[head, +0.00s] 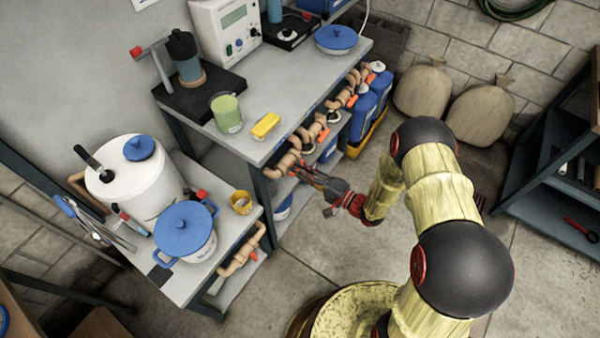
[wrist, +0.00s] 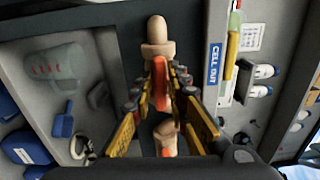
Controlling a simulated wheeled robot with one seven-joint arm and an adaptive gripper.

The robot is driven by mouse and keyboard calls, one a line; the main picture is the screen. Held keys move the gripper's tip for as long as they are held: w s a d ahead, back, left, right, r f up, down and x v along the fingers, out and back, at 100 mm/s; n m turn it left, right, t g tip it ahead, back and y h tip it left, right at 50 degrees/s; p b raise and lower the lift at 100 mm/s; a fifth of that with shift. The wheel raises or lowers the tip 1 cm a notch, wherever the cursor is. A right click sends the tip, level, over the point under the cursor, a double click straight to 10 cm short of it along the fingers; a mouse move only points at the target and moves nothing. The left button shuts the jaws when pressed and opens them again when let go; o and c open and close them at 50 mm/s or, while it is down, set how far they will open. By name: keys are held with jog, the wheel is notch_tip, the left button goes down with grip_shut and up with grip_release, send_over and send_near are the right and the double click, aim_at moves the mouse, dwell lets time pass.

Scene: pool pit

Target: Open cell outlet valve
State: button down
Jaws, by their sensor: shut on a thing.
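A tan pipe fitting (wrist: 157,48) with an orange valve handle (wrist: 160,78) is in the middle of the wrist view. The handle lies lengthwise, roughly in line with the fitting. My gripper (wrist: 161,95) has one finger on each side of the handle and is shut on it. In the head view my gripper (head: 303,174) reaches the row of tan pipes (head: 285,162) at the near end of the grey bench; the held handle is mostly hidden there. A blue label beside it (wrist: 214,64) reads roughly "CELL O…"; its last letter is unclear.
More tan pipes with orange handles (head: 322,134) run along the bench front. Blue jugs (head: 362,103) stand in a yellow tray beyond them. A lower bench at left holds a blue-lidded pot (head: 186,232). Open floor (head: 330,235) lies in front; a dark shelf (head: 545,190) stands right.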

jog(key=shift+f+n, duration=0.1)
jog(key=shift+n, duration=0.2)
jog(key=c, duration=1.8)
grip_release()
jog(key=shift+c, duration=0.2)
jog(key=v, duration=1.2)
